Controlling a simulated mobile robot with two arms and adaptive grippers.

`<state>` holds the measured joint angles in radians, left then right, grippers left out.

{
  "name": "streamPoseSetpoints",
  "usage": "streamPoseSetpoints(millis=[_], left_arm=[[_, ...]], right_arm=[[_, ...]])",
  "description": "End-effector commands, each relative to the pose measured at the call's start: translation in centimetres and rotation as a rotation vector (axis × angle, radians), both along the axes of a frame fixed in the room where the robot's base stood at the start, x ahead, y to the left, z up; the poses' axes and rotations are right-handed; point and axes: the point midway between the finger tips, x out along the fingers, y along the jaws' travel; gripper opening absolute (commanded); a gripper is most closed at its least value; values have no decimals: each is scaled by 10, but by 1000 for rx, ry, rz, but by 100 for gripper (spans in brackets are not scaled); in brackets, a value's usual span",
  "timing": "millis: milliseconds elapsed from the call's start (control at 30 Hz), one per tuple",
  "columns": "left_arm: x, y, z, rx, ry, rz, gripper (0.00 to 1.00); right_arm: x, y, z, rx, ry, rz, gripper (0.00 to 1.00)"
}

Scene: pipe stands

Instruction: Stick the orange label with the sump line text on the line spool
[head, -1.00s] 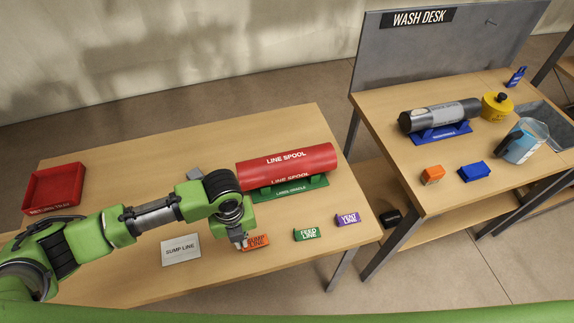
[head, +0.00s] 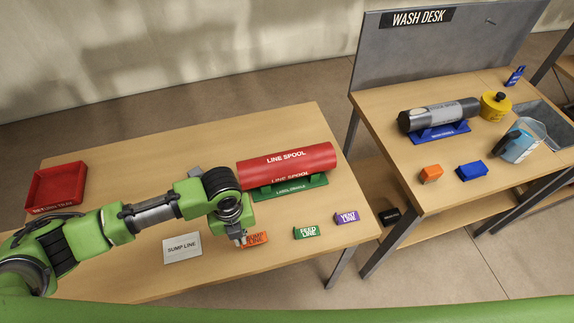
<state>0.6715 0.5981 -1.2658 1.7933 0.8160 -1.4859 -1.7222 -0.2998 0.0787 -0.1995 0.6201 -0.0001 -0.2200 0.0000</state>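The red line spool (head: 287,163), a cylinder marked LINE SPOOL, lies on a green label cradle (head: 290,190) at the back right of the near table. The orange label (head: 256,239) with white text lies near the table's front; its left end is hidden by my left gripper. My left gripper (head: 240,241) points down at the label's left end. It is too small to tell whether its fingers are open, shut or touching the label. My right gripper is out of view. A white card (head: 182,248) reading SUMP LINE lies left of the gripper.
A green feed line label (head: 306,232) and a purple vent line label (head: 347,218) lie right of the orange one. A red tray (head: 57,186) stands far left. The wash desk (head: 400,109) at right holds a grey cylinder, orange and blue blocks and a jug.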

Motion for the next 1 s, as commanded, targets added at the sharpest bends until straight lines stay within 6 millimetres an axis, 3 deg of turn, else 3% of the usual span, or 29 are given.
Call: streamPoseSetpoints(millis=[433, 700, 1000], left_arm=[[0, 0, 31, 0, 0, 0, 0], [0, 0, 49, -1, 0, 0, 0], [0, 0, 50, 0, 0, 0, 0]], right_arm=[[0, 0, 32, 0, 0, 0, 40], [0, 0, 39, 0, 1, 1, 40], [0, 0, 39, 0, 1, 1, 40]])
